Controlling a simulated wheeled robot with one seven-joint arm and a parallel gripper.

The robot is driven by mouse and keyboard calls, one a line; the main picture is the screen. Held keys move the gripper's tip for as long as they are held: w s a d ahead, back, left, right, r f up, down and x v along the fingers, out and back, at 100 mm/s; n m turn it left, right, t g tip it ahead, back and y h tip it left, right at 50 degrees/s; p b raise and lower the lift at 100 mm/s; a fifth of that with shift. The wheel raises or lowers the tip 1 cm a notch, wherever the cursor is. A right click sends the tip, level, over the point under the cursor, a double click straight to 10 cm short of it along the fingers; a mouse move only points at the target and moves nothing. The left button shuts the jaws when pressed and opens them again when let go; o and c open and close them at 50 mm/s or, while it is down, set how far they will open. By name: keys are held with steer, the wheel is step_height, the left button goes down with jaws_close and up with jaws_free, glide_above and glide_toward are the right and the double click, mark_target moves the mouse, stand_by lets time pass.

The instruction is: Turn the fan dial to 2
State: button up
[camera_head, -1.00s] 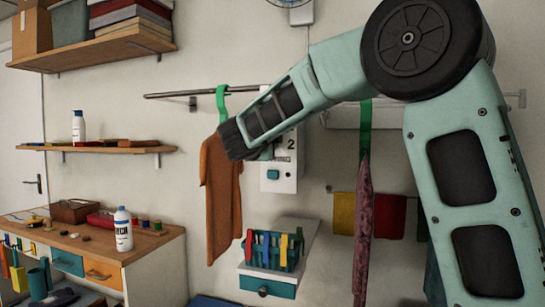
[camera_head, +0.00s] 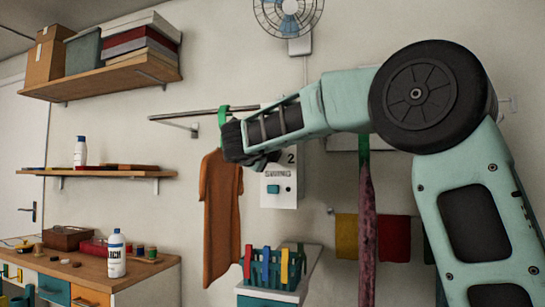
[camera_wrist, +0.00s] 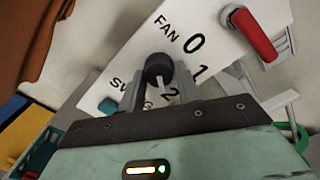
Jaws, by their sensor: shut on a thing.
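The black fan dial (camera_wrist: 158,68) sits on a white panel (camera_wrist: 110,70) marked FAN, with 0, 1 and 2 around it in the wrist view. My gripper (camera_wrist: 160,88) is shut on the dial, one finger on each side. A pale line on the dial seems to point towards the 2, partly hidden between the fingers. In the head view, my gripper (camera_head: 262,160) is at the panel (camera_head: 284,200) and my arm hides the dial. The wall fan (camera_head: 288,14) is above.
A brown shirt (camera_head: 220,215) hangs just left of the panel. The panel also has a teal button (camera_head: 273,189) under the word SWING. A red handle-like part (camera_wrist: 255,33) stands near the dial. A bin of pegs (camera_head: 272,268) is below.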

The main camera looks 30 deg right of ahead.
stand_by(0.3)
steer(key=o, duration=1)
steer(key=shift+c, duration=0.2)
steer(key=b+v, duration=0.2)
steer(key=v, duration=1.5)
steer(key=shift+s+a+f, duration=0.1)
steer(key=shift+s+a, duration=0.05)
